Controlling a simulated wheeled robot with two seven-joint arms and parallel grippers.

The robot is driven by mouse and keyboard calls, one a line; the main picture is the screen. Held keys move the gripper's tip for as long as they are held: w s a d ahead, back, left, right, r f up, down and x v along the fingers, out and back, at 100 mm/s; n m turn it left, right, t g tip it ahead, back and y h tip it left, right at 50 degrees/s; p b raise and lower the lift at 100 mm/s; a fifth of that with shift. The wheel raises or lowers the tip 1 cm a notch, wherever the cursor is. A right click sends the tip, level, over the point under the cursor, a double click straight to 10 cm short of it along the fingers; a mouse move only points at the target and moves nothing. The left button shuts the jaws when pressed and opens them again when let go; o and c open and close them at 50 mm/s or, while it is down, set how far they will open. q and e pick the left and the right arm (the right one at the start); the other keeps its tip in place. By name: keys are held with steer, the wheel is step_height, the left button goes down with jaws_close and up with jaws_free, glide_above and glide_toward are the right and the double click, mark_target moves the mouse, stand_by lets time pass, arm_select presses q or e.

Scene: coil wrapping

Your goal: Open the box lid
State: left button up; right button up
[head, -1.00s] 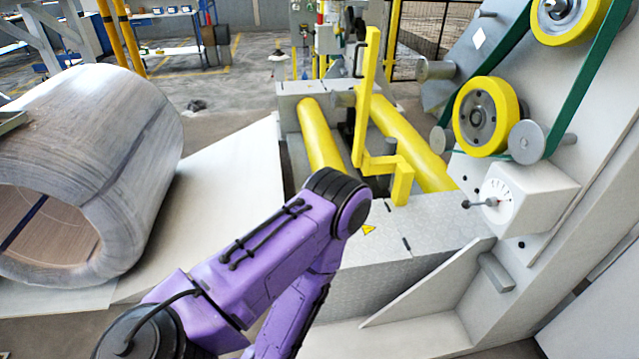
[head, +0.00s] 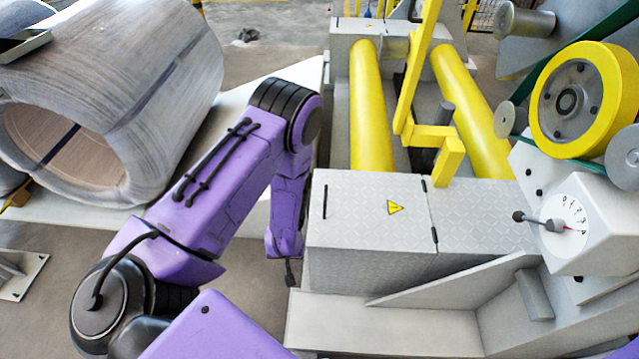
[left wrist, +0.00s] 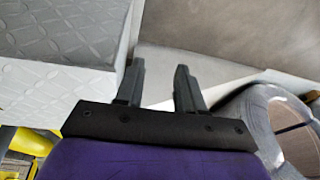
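The box (head: 350,262) is grey metal and stands at the centre of the head view. Its lid (head: 365,220) is a tread-plate panel with a yellow warning triangle; it lies flat and closed. A dark slot or handle shows near its left edge, and dark hinge-like marks on its right seam. My left gripper (head: 290,272) hangs just left of the box, mostly hidden by my arm. In the left wrist view its fingers (left wrist: 158,85) are apart with nothing between them, beside the box's tread-plate surface (left wrist: 70,35). My right gripper is not in view.
A large wire coil (head: 130,100) lies at the left. Yellow rollers (head: 372,110) and a yellow bracket (head: 436,140) stand behind the box. A white dial unit (head: 570,220) and yellow wheel (head: 580,100) are at the right. A sloped plate (head: 450,270) stands in front.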

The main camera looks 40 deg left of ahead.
mark_target(325, 198)
arm_select(q)
steer(key=w+a+r+h+b, duration=0.1)
steer(key=w, duration=0.5)
steer(key=w+a+r+h+b, duration=0.1)
steer(key=w+r, duration=0.1)
steer(key=w, duration=0.4)
steer(key=w+a+r+h+b, duration=0.1)
steer(key=w+a, duration=0.1)
steer(key=w, duration=0.4)
steer(key=shift+r+b, duration=0.25)
steer(key=shift+b, duration=0.05)
steer(key=w+r+m+h, duration=0.1)
steer(key=w+r, duration=0.4)
steer(key=r, duration=0.2)
steer(key=shift+g, duration=0.3)
steer(key=f, duration=0.3)
steer(key=f+b, duration=0.1)
steer(key=f, duration=0.3)
steer(key=w+d+f+b, duration=0.1)
steer(key=f, duration=0.2)
steer(key=shift+f, duration=0.25)
jaws_close()
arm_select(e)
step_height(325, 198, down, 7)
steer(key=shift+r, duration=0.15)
